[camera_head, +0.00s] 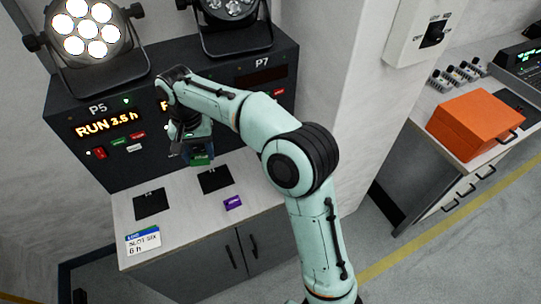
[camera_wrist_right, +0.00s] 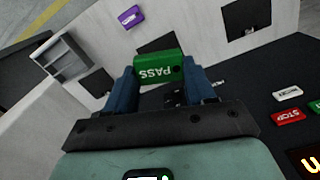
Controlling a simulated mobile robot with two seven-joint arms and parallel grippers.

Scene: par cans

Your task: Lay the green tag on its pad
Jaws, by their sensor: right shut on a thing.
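My right gripper (camera_head: 196,148) hangs above the back of the white bench top in the head view. In the right wrist view its two blue fingers (camera_wrist_right: 158,84) are shut on the green tag (camera_wrist_right: 158,66), which reads PASS. The tag shows small and dark green under the gripper in the head view (camera_head: 201,160). Two black pads lie on the bench, one at the left (camera_head: 151,204) and one (camera_head: 215,180) just below and right of the gripper in the picture. The tag is apart from both. Markings on the pads are too small to read. My left gripper is out of view.
A purple tag (camera_head: 233,202) lies in front of the right pad. A SLOT SIX card (camera_head: 143,241) lies at the front left. The dark control panel (camera_head: 120,135) with lamps above rises behind. An orange case (camera_head: 474,124) stands on the right counter. The front middle of the bench is clear.

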